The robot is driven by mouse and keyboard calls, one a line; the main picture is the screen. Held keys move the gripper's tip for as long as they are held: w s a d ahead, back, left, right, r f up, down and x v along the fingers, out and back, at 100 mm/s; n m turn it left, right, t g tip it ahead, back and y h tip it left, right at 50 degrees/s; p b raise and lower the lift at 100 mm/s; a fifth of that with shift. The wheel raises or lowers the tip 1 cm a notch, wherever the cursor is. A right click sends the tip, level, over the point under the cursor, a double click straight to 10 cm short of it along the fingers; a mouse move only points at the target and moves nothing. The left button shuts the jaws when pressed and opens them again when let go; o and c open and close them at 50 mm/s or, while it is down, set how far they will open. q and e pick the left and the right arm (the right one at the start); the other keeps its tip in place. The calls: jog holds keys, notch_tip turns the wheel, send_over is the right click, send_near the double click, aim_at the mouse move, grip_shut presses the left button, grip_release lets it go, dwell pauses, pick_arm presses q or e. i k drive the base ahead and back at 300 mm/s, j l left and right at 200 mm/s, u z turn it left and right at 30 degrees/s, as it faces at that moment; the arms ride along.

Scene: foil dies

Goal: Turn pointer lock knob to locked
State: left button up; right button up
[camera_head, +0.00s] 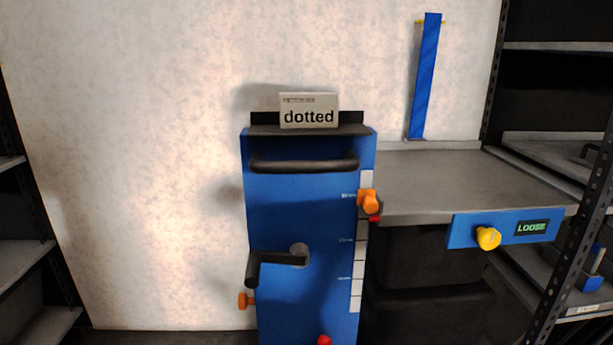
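A blue upright machine panel (300,215) stands in the middle, with a white scale strip (356,285) along its right side. An orange pointer (368,202) sits near the top of that scale, with a small red part (375,219) just below it. Another orange knob (246,300) sticks out at the panel's lower left, and a red knob (325,340) is cut by the bottom edge. A yellow knob (488,238) is on a blue plate whose display (532,228) reads "LOOSE". I cannot tell which one is the pointer lock knob. Neither gripper is in view.
A black handle bar (305,165) and a black crank (275,259) stick out from the panel. A "dotted" sign (309,111) stands on top. A grey table (450,180) carries a blue upright strip (425,75). Shelves flank both sides.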

aim_at(243, 301)
jog(key=i+j+z, duration=0.1)
jog(key=j, duration=0.25)
jog(key=i+j+z, duration=0.25)
jog(key=j, duration=0.45)
jog(key=i+j+z, duration=0.1)
jog(key=j, duration=0.25)
jog(key=i, duration=0.1)
